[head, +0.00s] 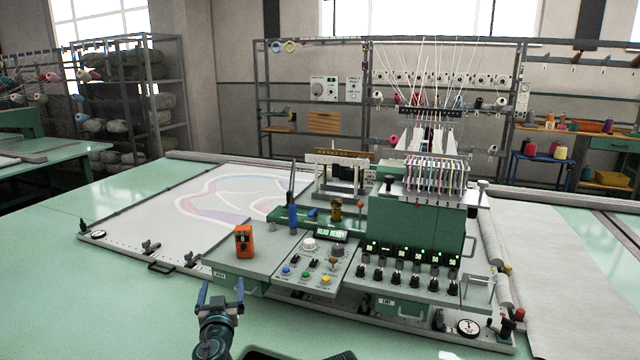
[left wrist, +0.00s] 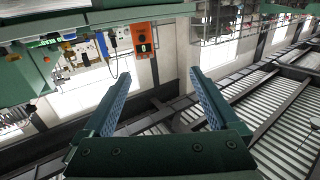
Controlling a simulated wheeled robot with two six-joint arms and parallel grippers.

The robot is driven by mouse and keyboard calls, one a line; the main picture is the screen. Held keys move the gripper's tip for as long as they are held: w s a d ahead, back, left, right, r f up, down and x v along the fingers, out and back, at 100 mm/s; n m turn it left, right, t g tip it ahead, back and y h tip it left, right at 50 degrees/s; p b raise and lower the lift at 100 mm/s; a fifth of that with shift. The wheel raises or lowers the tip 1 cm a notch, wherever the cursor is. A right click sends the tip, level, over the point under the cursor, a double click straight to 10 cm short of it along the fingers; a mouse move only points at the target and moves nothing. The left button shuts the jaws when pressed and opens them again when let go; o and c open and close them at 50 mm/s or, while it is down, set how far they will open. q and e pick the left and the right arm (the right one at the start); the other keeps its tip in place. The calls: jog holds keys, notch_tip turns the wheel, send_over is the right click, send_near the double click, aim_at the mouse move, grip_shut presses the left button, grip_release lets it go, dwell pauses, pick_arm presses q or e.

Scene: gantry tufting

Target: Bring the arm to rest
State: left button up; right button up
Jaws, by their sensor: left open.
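My left gripper (head: 220,296) is at the lower middle of the head view, in front of the tufting machine's control panel (head: 268,262). Its two fingers stand apart with nothing between them. In the left wrist view the open fingers (left wrist: 158,95) frame empty space, with the machine and an orange handheld device (left wrist: 145,38) beyond them. The same orange device stands on the left part of the panel in the head view (head: 244,241). My right gripper is not in view.
The green table (head: 110,300) is clear left of my gripper. The green machine head (head: 410,235) with knobs and threads stands to the right. A frame with patterned cloth (head: 150,215) lies behind. A gauge (head: 468,327) sits at the front right edge.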

pick_arm(q)
jog(key=s+d+f+g+y, duration=0.1)
jog(key=s+d+f+g, duration=0.2)
jog(key=s+f+g, duration=0.3)
jog(key=s+d+f+g+y, duration=0.1)
jog(key=s+d+f+g, duration=0.25)
jog(key=f, duration=0.55)
jog(key=s+d+f+m+g+h, duration=0.2)
jog(key=s+d+m+g, duration=0.1)
jog(key=s, duration=0.4)
jog(key=s+d+f+m+g+h, duration=0.2)
jog(key=s+d+f+m+g, duration=0.1)
jog(key=s+d+g, duration=0.2)
jog(key=s+d, duration=0.2)
jog(key=d, duration=0.1)
jog(key=shift+s+d+f+p, duration=0.2)
jog(key=shift+s+f+p, duration=0.1)
jog(key=shift+s+p, duration=0.1)
